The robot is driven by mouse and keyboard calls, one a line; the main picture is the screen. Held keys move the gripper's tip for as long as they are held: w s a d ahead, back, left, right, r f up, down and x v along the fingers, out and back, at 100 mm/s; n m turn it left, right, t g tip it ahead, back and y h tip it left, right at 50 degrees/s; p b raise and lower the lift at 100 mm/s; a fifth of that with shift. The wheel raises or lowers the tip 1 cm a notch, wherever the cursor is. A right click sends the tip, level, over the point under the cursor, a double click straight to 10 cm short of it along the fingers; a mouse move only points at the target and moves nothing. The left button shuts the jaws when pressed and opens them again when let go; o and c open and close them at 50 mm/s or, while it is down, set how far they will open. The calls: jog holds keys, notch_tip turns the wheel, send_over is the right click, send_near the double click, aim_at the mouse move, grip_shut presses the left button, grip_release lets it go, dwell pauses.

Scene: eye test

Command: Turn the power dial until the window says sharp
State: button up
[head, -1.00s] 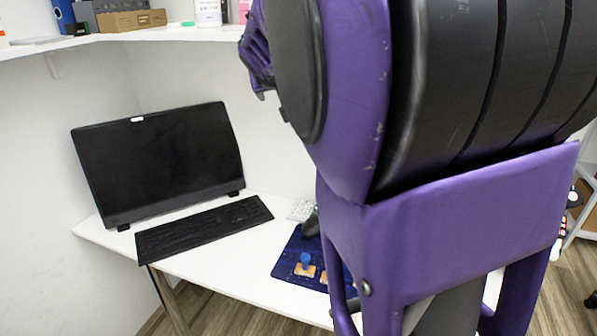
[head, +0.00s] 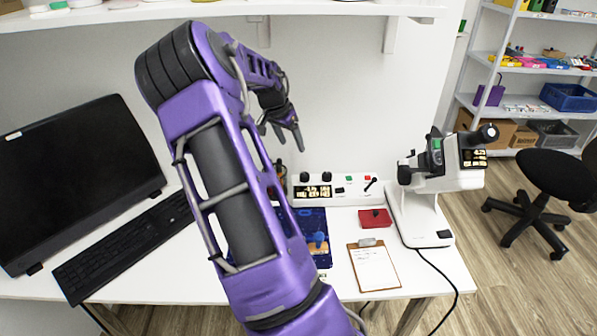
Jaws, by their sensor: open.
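A white instrument (head: 421,213) stands at the right end of the desk. It has a black round knob (head: 487,133) at its upper right and a small dark window (head: 474,158) with pale lettering below the knob. A white control box (head: 345,203) at the desk's back carries two black knobs (head: 317,177) above dark display windows (head: 312,192). I cannot tell which knob is the power dial, and the lettering is too small to read. My gripper (head: 281,137) is open and empty, above and left of the control box, well left of the instrument.
A clipboard (head: 375,268) and a red item (head: 375,218) lie before the control box. A dark blue mat (head: 313,225) is partly behind my arm. A monitor (head: 75,185) and keyboard (head: 125,245) fill the left. A shelf (head: 220,10) overhangs the back; a cable (head: 447,277) hangs at right.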

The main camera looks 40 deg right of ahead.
aim_at(305, 175)
jog(key=b+x, duration=0.1)
jog(key=x, duration=1.6)
grip_shut()
